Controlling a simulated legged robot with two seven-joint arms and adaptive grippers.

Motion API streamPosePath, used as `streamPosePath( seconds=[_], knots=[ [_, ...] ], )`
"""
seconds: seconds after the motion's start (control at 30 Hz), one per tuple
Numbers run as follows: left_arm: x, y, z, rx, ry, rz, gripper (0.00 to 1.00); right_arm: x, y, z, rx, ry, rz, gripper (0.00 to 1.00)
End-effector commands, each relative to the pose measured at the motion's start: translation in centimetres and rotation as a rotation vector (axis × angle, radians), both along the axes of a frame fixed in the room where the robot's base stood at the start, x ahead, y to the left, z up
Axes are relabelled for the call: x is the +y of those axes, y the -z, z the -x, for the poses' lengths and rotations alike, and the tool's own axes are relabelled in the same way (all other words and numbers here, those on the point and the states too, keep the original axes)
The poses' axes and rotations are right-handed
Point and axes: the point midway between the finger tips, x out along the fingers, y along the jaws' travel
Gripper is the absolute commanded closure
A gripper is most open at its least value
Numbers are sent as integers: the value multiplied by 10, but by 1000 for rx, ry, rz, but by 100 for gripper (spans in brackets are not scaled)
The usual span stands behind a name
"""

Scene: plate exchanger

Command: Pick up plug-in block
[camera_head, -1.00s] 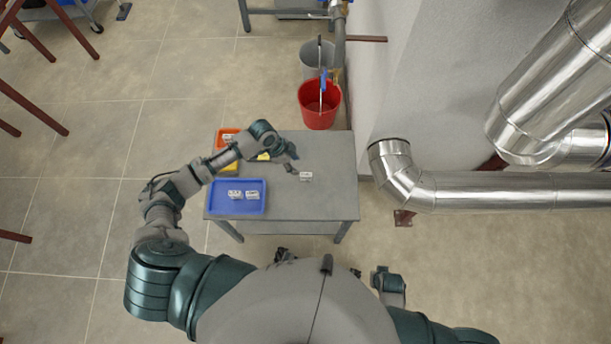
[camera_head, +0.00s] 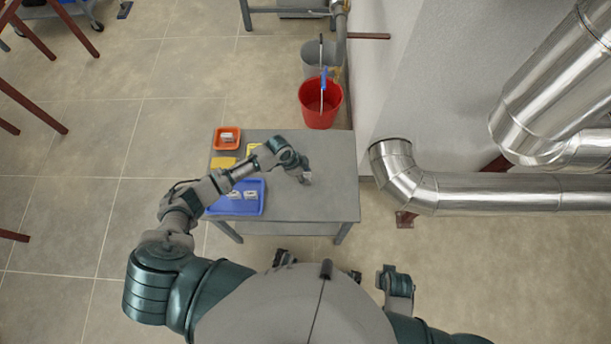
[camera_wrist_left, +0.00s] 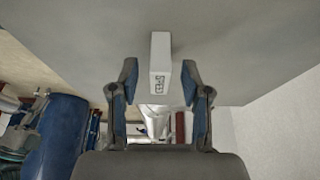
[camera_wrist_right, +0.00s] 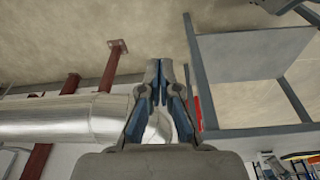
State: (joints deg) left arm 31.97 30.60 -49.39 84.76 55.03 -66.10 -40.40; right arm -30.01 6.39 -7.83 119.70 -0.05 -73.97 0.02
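A white plug-in block (camera_wrist_left: 160,62) with dark lettering on one face sits on the grey table (camera_head: 325,200). In the left wrist view it stands between the two spread fingers of my left gripper (camera_wrist_left: 160,78), with gaps on both sides. In the head view my left gripper (camera_head: 304,176) is over the right half of the table and largely covers that block. Two more white blocks (camera_head: 242,195) lie in the blue tray (camera_head: 225,207). My right gripper (camera_wrist_right: 159,70) is empty, its fingertips close together, away from the table.
An orange tray (camera_head: 216,143) with a white block and a partly hidden yellow tray (camera_head: 254,148) stand at the table's back left. A red bucket (camera_head: 318,112) is behind the table. Silver pipes (camera_head: 480,193) run along the right. The table's front right is clear.

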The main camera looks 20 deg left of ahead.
Motion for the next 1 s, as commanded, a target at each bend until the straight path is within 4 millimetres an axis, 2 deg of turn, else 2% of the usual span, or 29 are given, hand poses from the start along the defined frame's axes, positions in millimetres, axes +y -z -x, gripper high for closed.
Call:
streamPosePath(
  seconds=[0.03, 0.17, 0.53, 0.7, 0.9, 1.0],
  knots=[
    [0, 0, 0, 0, 0, 0, 67, 0, 0, 0, 0, 0, 0, 100],
    [0, 0, 0, 0, 0, 0, 100, 0, 1, 0, 3, 0, 1, 100],
    [0, -1, 0, 0, 0, 0, 100, 0, 1, 0, 3, 0, 1, 100],
    [0, -12, -1, -2, 0, 0, 100, 0, 1, -2, -7, 0, -1, 100],
    [0, -39, -2, -5, 0, 1, 100, 1, 24, 2, 7, -4, 0, 100],
    [8, -39, 18, 1, 0, -2, 100, 0, 34, 4, 11, -5, 1, 100]
  ],
)
